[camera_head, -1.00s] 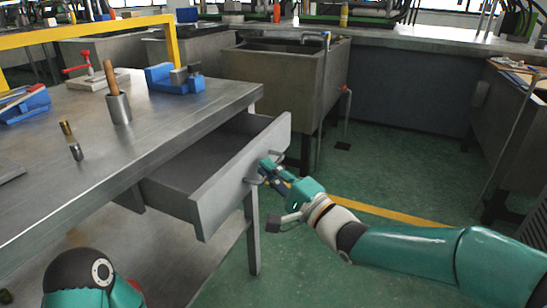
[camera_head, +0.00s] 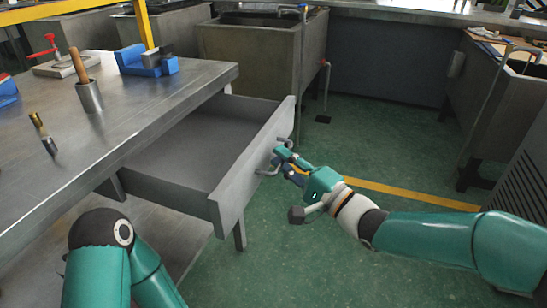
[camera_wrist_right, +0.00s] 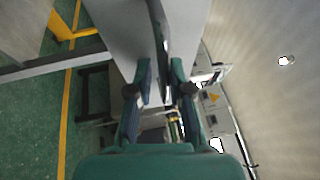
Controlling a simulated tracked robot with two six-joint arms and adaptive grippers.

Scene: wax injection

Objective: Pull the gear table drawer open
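The metal gear table (camera_head: 150,130) stands at the left, and its grey drawer (camera_head: 190,150) is pulled well out, showing an empty inside. The drawer front (camera_head: 245,170) carries a U-shaped handle (camera_head: 266,172). My right gripper (camera_head: 284,157) is at this handle, with its fingers around the bar; the contact is partly hidden by the fingers. In the right wrist view the two fingers (camera_wrist_right: 161,75) stand on either side of a dark bar beside the pale drawer front. My left arm shows at the lower left, but its gripper is out of view.
On the table stand a metal cup (camera_head: 89,95) with a wooden handle, a brass-tipped tool (camera_head: 43,133) and a blue vise (camera_head: 146,60). A concrete sink (camera_head: 250,60) stands behind. Green floor (camera_head: 385,140) is clear right of the drawer.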

